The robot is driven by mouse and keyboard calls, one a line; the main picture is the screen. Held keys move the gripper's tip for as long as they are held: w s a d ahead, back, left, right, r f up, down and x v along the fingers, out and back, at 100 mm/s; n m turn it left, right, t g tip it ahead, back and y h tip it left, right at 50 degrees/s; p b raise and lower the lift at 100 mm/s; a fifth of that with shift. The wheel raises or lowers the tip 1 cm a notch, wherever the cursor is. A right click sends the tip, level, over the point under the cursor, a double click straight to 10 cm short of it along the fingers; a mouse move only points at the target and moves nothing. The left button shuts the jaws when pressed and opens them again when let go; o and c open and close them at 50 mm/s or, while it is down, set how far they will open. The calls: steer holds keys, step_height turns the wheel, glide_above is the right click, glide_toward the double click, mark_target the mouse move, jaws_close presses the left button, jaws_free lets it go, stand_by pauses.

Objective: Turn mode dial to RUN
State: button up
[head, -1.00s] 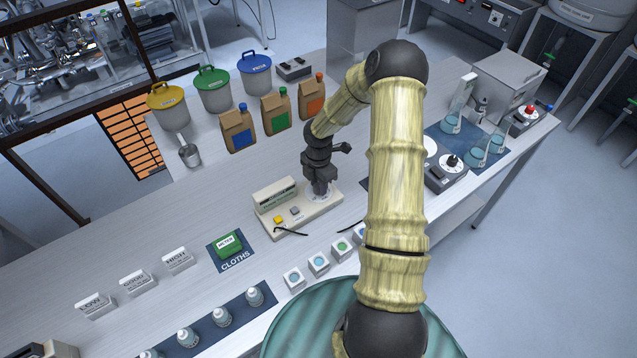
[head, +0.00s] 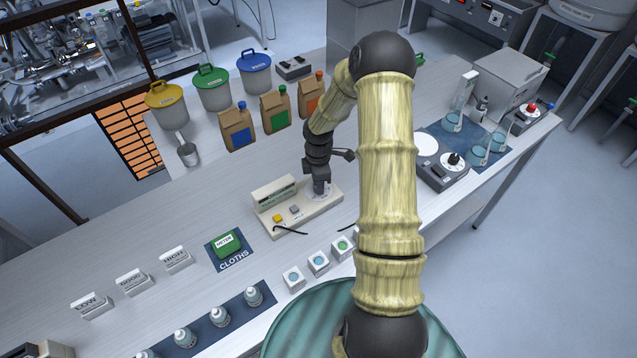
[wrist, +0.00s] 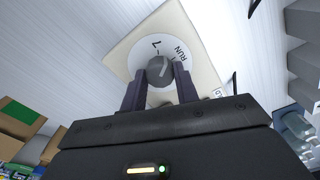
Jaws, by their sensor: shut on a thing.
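The mode dial is a round grey knob (wrist: 160,70) on a white disc (wrist: 150,45), on the cream top of a bench instrument (head: 290,225). My gripper (wrist: 160,84) points down over the dial, its two dark fingers on either side of the knob and closed on it. In the head view my gripper (head: 320,190) stands at the instrument's right end and hides most of the dial. The wrist view shows the word RUN on the disc, up and right of the knob. A pale pointer line shows on the knob; its exact setting is hard to read.
The instrument also has a display (head: 275,192), a yellow button (head: 278,218) and a grey button (head: 294,209). Paper bags (head: 275,112) stand behind. Small white boxes (head: 318,263) stand in front.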

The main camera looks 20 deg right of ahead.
steer(key=m+b, duration=0.2)
steer(key=m, duration=0.4)
steer(key=shift+w, duration=0.1)
steer(key=shift+m, duration=0.3)
steer(key=o, duration=1)
steer(key=shift+c, duration=0.2)
steer(key=shift+r, duration=0.15)
step_height(320, 180, up, 17)
steer(key=b, duration=0.2)
steer(key=shift+b, duration=0.35)
steer(key=shift+a+r, duration=0.1)
